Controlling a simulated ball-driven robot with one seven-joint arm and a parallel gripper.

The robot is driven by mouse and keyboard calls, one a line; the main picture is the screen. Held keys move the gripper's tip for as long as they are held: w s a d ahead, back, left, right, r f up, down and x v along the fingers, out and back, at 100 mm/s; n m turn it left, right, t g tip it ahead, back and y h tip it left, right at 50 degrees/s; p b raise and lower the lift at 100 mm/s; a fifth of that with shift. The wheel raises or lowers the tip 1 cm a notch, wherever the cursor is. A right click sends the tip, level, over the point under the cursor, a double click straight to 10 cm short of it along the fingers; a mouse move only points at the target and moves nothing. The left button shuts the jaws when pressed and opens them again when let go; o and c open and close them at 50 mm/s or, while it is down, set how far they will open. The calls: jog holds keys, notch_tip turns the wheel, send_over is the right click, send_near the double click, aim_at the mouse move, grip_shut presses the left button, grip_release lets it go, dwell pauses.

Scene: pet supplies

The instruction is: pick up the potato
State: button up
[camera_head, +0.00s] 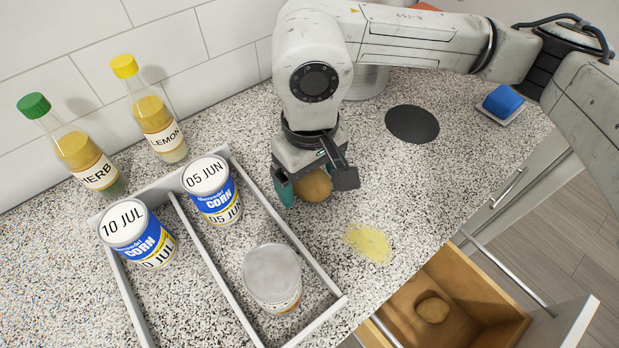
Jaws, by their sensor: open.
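A brown potato (316,190) sits on the speckled counter, partly hidden under my gripper. My gripper (313,184) points down over it with its jaws open, one finger at the left of the potato and the other at its right. I cannot tell whether the fingers touch it. A second brown, potato-like thing (432,308) lies in the open wooden drawer at the lower right.
A grey divided tray (207,262) holds corn cans (138,233) and (212,190) and a grey-topped can (272,278). Two bottles (72,147) and (150,110) stand behind it. A yellow spill (368,243), dark disc (412,123) and blue sponge-like block (502,101) lie right.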

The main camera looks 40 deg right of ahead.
jog(key=shift+c, duration=0.4)
jog(key=c, duration=1.1)
jog(key=shift+r, duration=0.1)
